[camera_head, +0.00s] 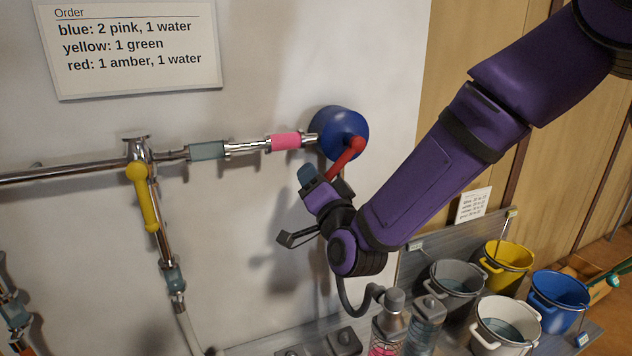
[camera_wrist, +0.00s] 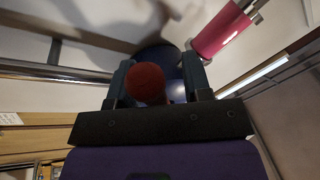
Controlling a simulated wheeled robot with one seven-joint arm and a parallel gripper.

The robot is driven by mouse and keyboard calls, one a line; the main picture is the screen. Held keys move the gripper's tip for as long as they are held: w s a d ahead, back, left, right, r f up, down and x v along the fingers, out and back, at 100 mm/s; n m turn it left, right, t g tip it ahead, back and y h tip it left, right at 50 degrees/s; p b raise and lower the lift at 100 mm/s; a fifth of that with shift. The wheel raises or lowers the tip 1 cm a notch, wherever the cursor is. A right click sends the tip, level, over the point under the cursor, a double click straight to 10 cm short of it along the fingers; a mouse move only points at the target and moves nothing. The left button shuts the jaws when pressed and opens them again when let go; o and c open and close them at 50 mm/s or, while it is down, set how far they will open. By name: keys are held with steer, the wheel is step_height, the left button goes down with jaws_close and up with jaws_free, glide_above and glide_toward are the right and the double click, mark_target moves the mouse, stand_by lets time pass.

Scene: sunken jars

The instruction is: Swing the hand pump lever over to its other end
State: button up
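The hand pump (camera_head: 329,121) is a round blue body on the white wall, right of the middle in the head view. Its red lever (camera_head: 347,157) slants from the pump's face down and left to my gripper (camera_head: 318,184). In the wrist view, the lever's round red end (camera_wrist: 146,83) sits between the two dark fingers of my gripper (camera_wrist: 160,85). It is close to the left finger, and a gap shows before the right finger, so the gripper looks open around it. The blue pump (camera_wrist: 165,58) lies behind, partly hidden. The far part of the lever is hidden by its end.
Pipework with a pink section (camera_head: 286,142) joins the pump from the left. A yellow valve handle (camera_head: 146,200) hangs farther left. Below are jars (camera_head: 427,318), with grey (camera_head: 452,280), yellow (camera_head: 505,257), white (camera_head: 504,318) and blue (camera_head: 558,290) buckets right. An order sign (camera_head: 135,80) hangs top left.

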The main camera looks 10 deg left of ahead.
steer(key=v, duration=1.1)
steer(key=shift+w, duration=0.1)
stand_by(0.5)
